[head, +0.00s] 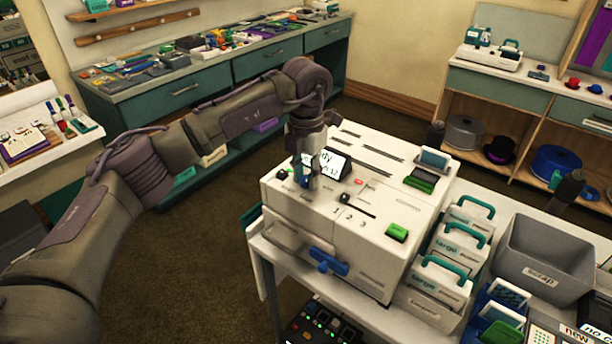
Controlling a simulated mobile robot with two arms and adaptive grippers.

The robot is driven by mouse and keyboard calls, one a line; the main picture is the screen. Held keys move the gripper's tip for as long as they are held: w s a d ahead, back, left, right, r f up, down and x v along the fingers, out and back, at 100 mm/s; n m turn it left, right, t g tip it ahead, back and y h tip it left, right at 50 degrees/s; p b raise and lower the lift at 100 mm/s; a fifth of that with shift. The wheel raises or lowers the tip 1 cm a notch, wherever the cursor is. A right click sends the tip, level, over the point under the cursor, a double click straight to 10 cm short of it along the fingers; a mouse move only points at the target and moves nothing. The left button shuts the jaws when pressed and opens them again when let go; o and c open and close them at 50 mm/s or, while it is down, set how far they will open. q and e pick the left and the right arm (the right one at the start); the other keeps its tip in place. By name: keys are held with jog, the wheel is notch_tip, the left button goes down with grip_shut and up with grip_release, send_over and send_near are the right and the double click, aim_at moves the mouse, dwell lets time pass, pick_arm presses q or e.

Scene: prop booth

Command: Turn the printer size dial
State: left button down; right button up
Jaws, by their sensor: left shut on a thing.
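The white printer (330,222) stands on a white table, with a small lit screen, a black slider knob above the marks 1, 2, 3 (348,216), and a green button (397,232) on its sloped panel. My left gripper (312,186) reaches down from above to the panel's left part, just in front of the screen (337,164). Its fingers are shut on a small part there, apparently the size dial, which they mostly hide. The dial's setting cannot be read.
Cartridge boxes with teal handles (466,233) stand close to the printer's right side. A grey scrap bin (545,262) is farther right. A blue handle (328,262) juts from the printer's front. Open floor lies left of the table.

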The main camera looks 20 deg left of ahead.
aim_at(306, 179)
pick_arm(q)
jog(key=shift+r, duration=0.1)
dwell(0.3)
jog(key=c, duration=0.8)
grip_release()
jog(key=shift+c, duration=0.2)
notch_tip(306, 179, up, 12)
